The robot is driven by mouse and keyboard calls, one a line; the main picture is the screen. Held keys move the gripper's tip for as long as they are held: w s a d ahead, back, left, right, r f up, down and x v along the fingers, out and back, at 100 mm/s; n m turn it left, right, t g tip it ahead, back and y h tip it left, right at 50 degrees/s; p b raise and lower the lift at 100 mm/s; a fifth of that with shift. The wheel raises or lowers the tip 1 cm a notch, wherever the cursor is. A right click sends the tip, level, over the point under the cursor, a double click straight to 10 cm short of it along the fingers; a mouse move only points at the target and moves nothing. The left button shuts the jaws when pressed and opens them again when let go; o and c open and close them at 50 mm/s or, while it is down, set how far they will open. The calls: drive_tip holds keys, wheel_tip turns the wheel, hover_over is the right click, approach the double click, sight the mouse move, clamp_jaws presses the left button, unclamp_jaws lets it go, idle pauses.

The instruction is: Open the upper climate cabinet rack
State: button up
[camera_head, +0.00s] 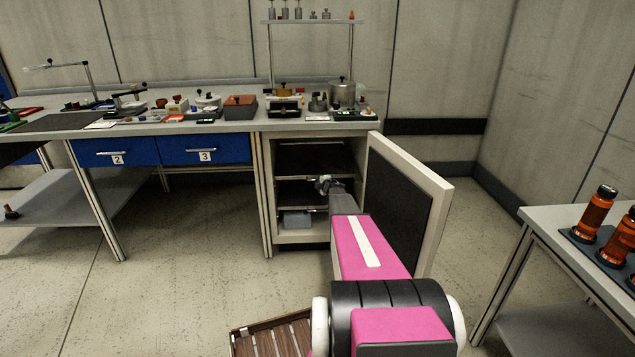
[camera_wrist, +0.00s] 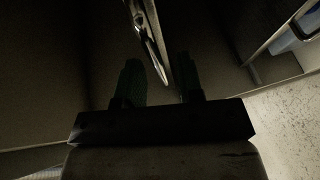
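The climate cabinet (camera_head: 265,190) stands under the bench with its door (camera_head: 410,205) swung open to the right. Inside, the upper rack (camera_head: 297,143) shows as a thin light front edge near the top. A lower rack (camera_head: 292,181) shows beneath it. My gripper (camera_head: 321,184) reaches into the cabinet opening, near the lower rack's front in this view. In the wrist view my gripper (camera_wrist: 160,82) has its two dark green fingers apart. A metal rack bar (camera_wrist: 152,42) runs into the gap between them; contact cannot be told. Most of the upper rack is dark.
A blue-grey bin (camera_head: 296,219) sits at the cabinet's bottom. The open door stands close to the right of my arm. Instruments crowd the bench top (camera_head: 230,125). A side table (camera_head: 560,220) with orange bottles stands at right. The floor left of the cabinet is clear.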

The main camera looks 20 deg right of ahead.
drive_tip(key=shift+x, duration=0.75)
clamp_jaws()
drive_tip(key=shift+s, duration=0.15)
drive_tip(key=s+a, duration=0.2)
drive_tip(key=s, duration=0.8)
drive_tip(key=s+a, duration=0.3)
drive_tip(key=s, duration=0.6)
drive_tip(key=s+a, duration=0.3)
drive_tip(key=s, duration=0.7)
drive_tip(key=shift+s+a, duration=0.25)
drive_tip(key=shift+s, duration=0.1)
